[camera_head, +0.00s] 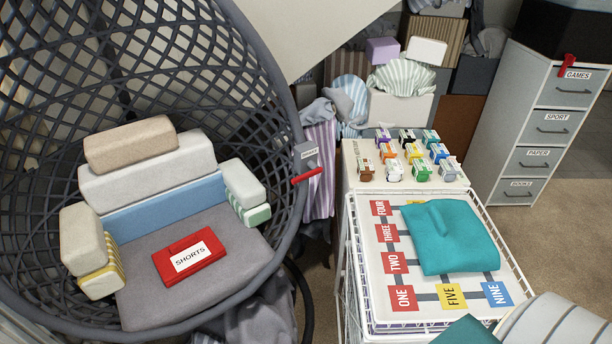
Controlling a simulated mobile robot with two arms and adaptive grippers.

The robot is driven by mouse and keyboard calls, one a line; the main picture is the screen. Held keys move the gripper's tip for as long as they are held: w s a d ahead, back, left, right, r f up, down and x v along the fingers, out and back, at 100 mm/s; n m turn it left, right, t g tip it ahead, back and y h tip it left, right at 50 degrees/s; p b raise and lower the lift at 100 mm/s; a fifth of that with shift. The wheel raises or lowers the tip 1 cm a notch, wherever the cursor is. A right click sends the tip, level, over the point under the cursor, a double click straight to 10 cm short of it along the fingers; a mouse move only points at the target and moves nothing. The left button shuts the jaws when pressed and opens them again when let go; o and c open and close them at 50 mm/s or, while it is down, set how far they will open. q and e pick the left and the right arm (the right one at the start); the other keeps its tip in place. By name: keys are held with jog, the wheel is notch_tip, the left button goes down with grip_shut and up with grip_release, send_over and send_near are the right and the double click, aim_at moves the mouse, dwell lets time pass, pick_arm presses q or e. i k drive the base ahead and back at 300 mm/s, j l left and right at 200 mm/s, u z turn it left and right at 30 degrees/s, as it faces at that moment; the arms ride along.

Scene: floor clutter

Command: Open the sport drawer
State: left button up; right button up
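The sport drawer (566,122) is the second drawer down in the grey-white cabinet (512,105) at the right. It has a white label reading SPORT and a dark bar handle (552,130). Its front looks flush with the other drawer fronts, so it appears shut. The games drawer (577,88) is above it, and the paper drawer (536,160) and another labelled drawer (521,190) are below; these also look shut. Neither of my grippers is in view.
A hanging chair (281,100) fills the left. Carpet (570,215) shows clear before the cabinet. A black box (570,30) sits on top.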

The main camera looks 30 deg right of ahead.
aim_at(544, 125)
jog(key=z, duration=2.45)
jog(key=i+l+z, duration=0.25)
jog(key=l, duration=0.35)
jog(key=i+l+z, duration=0.25)
jog(key=l, duration=0.3)
jog(key=i+l+z, duration=0.25)
jog(key=i+l, duration=0.2)
jog(key=i+l+z, duration=0.15)
jog(key=i, duration=0.35)
jog(key=i+l+z, duration=0.1)
jog(key=i+l, duration=0.15)
jog(key=i, duration=0.3)
jog(key=i+j+u, duration=0.15)
jog(key=i+u, duration=0.65)
jog(key=u, duration=0.15)
jog(key=i+l+u, duration=0.1)
jog(key=i+u, duration=0.35)
